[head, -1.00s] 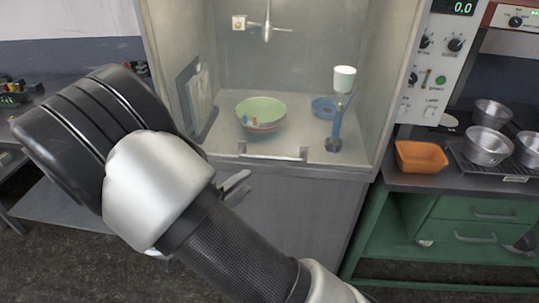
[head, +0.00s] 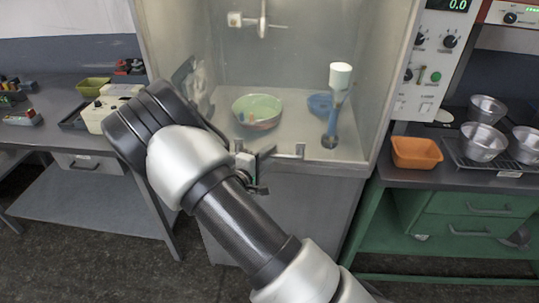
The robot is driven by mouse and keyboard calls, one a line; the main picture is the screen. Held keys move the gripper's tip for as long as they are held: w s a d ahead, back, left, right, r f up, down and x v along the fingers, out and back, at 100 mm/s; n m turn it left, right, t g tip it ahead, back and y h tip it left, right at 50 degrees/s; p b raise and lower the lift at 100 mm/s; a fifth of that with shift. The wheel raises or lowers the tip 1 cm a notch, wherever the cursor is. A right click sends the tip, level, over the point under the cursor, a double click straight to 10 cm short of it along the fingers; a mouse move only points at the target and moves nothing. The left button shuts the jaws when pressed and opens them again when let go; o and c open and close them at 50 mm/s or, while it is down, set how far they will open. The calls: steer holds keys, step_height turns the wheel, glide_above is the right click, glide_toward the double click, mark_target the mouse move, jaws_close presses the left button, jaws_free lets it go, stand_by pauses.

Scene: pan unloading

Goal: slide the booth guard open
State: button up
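The booth (head: 210,25) is a pale cabinet in the middle of the head view. Its guard looks like a clear front pane; the pane itself is hard to make out. A grey bar handle (head: 300,150) runs along the guard's bottom edge, just above the booth's front lip. My gripper (head: 264,172) is at the left part of this handle, in front of it. Its fingers look spread apart, with nothing seen between them. My gripper covers the handle's left end, and I cannot tell whether they touch.
Inside the booth are a green bowl (head: 262,106), a blue stand with a white cup (head: 340,76) and a blue dish (head: 320,105). At right, an orange bin (head: 416,153) and metal pans (head: 482,142) sit on a counter. A grey bench (head: 70,205) stands at left.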

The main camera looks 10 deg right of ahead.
steer(key=shift+w+d, duration=0.2)
steer(key=shift+w, duration=0.05)
jaws_close()
step_height(320, 180, up, 37)
steer(key=p, duration=0.7)
jaws_free()
